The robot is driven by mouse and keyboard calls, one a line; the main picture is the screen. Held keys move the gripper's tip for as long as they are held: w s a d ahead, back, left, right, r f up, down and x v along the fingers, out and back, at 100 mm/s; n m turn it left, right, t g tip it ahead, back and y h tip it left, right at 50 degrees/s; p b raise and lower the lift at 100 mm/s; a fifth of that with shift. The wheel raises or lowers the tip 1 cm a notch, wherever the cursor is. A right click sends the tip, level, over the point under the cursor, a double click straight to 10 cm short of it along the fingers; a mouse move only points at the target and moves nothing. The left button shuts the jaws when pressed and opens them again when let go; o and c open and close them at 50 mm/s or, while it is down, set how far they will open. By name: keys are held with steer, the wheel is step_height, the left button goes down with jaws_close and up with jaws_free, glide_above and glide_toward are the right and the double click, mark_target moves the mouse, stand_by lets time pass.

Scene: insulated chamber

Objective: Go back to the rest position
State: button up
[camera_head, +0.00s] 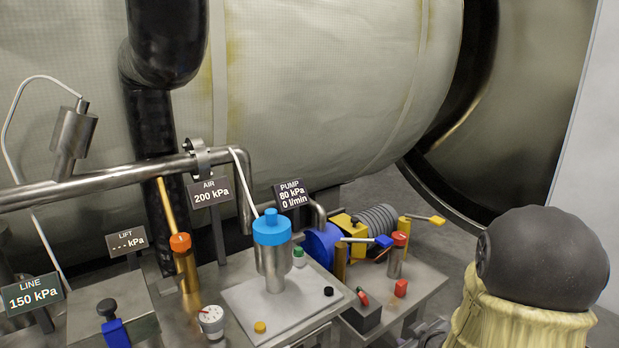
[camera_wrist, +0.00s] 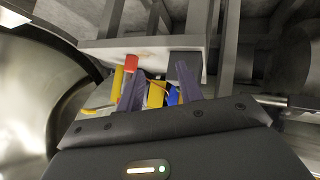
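My gripper (camera_wrist: 161,74) shows in the wrist view. Its two dark fingers stand apart with a gap between them, and I see nothing held in the gap. Beyond the fingers, small red (camera_wrist: 131,63), yellow (camera_wrist: 156,95) and blue (camera_wrist: 172,96) parts show close to the edge of a grey plate (camera_wrist: 105,44). I cannot tell whether the fingers touch any of these parts. The gripper's fingers do not show in the head view.
In the head view, a metal bench holds a blue-topped canister (camera_head: 272,255), a blue pump (camera_head: 322,245), an orange-capped post (camera_head: 182,262) and a red-capped valve (camera_head: 398,248). A steel pipe (camera_head: 95,183) crosses at left. A large pale vessel (camera_head: 320,90) fills the back.

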steer(key=s+a+r+m+g, duration=0.1)
steer(key=s+a+m+g, duration=0.25)
steer(key=s, duration=0.45)
steer(key=s+a+r+m+g, duration=0.25)
steer(key=s+a+g, duration=0.2)
steer(key=s, duration=0.35)
step_height(320, 180, up, 31)
steer(key=p, duration=3.2)
steer(key=shift+w+t+h, duration=0.2)
steer(key=shift+t+h, duration=0.2)
